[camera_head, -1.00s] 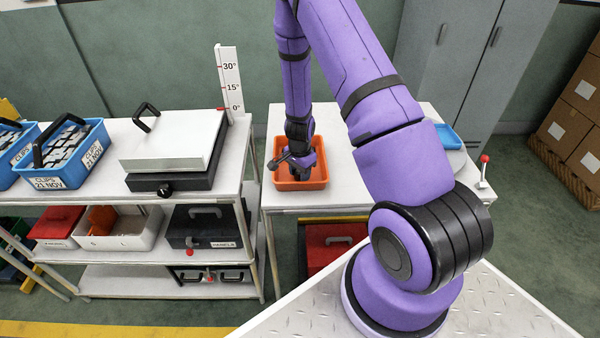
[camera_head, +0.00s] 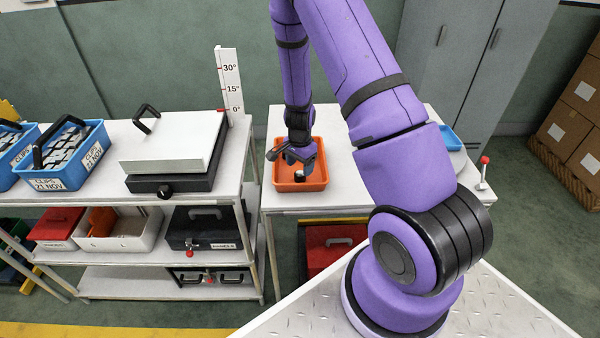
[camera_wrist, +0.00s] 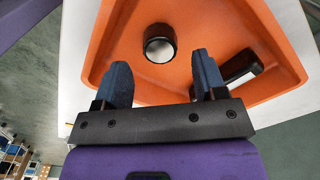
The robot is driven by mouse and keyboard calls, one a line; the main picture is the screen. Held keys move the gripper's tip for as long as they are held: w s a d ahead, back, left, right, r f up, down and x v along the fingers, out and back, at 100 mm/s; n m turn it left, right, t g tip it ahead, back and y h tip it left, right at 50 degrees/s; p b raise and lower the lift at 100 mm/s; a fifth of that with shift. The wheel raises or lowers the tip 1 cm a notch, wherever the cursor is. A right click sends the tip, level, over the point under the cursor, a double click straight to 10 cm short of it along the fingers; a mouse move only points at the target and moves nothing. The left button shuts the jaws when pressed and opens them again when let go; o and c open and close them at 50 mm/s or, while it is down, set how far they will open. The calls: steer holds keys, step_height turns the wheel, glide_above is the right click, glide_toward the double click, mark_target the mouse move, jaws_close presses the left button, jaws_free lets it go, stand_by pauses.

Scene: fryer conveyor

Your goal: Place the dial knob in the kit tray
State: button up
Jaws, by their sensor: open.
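A dark round knob (camera_wrist: 159,43) with a pale silvery top stands in the orange tray (camera_wrist: 107,40), on its floor. In the head view the knob (camera_head: 299,174) shows as a small dark piece inside the orange tray (camera_head: 318,185). My gripper (camera_wrist: 162,72) is open and empty above the tray. The knob appears just beyond and between its fingertips, apart from both. In the head view my gripper (camera_head: 299,158) hangs over the tray. A second black piece with a pale face (camera_wrist: 240,68) lies in the tray beside the right finger.
The orange tray sits on a white table (camera_head: 345,180). A blue tray (camera_head: 447,137) and a red-topped lever (camera_head: 484,165) stand to the right.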

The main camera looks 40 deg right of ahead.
step_height(320, 180, up, 8)
step_height(320, 180, up, 13)
steer(key=n+t+y, duration=0.1)
steer(key=n+t, duration=0.1)
steer(key=n, duration=0.2)
glide_above(299, 173)
steer(key=s+a, duration=0.2)
steer(key=a, duration=0.3)
steer(key=s+a+r+n, duration=0.2)
steer(key=r, duration=0.3)
steer(key=s+a+r+n, duration=0.1)
steer(key=s+a+r, duration=0.15)
steer(key=r, duration=0.25)
steer(key=s+a+r+n+t, duration=0.1)
steer(key=s+r+n, duration=0.3)
steer(key=s, duration=0.6)
steer(key=s+a+r+n+t+h, duration=0.1)
steer(key=s+r+n, duration=0.3)
steer(key=s+r, duration=0.5)
steer(key=shift+s+a+n+t, duration=0.4)
steer(key=shift+s+a+t, duration=0.05)
steer(key=shift+a+t, duration=0.15)
